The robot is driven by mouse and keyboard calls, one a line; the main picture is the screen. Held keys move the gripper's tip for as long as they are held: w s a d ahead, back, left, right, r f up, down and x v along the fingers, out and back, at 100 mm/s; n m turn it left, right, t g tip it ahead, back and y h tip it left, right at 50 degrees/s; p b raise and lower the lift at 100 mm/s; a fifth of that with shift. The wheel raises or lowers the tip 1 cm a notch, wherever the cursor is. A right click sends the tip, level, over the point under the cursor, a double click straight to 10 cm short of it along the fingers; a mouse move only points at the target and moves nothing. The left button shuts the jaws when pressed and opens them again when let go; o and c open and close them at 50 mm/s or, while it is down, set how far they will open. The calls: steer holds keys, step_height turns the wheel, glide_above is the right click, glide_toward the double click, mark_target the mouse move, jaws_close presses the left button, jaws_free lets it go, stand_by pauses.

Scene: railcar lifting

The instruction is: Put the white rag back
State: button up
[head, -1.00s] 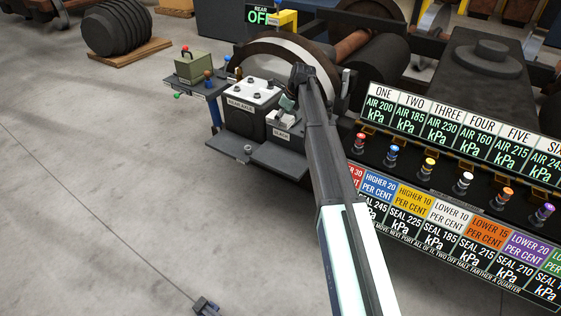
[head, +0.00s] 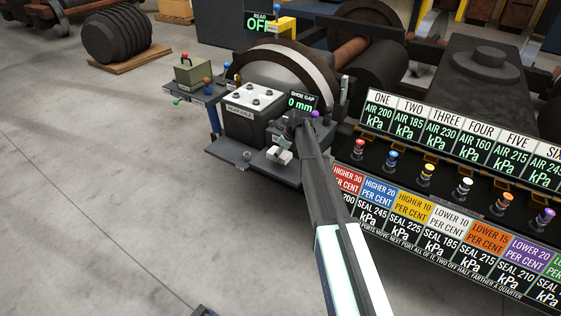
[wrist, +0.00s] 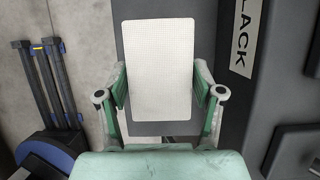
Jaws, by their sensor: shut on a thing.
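The white rag (wrist: 158,70) is a flat, pale rectangle with a fine weave. In the wrist view it lies between the two green fingers of my gripper (wrist: 160,85), which is shut on it. In the head view my gripper (head: 284,143) is at the small dark shelf in front of the wheel stand, with the rag (head: 280,156) showing just below its fingers. A dark grey surface (wrist: 130,35) lies behind the rag; I cannot tell whether the rag touches it.
A grey block with bolts (head: 252,97) stands left of my gripper. A display reading SHOE GAP 0 mm (head: 299,101) is just behind it. A row of coloured knobs (head: 427,173) and label panels runs at right. A label ending in LACK (wrist: 242,38) is beside the rag.

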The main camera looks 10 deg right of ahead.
mark_target(280, 165)
steer(key=shift+f, duration=2.1)
steer(key=shift+f, duration=0.15)
steer(key=o, duration=1)
steer(key=v, duration=1.2)
steer(key=shift+w, duration=0.1)
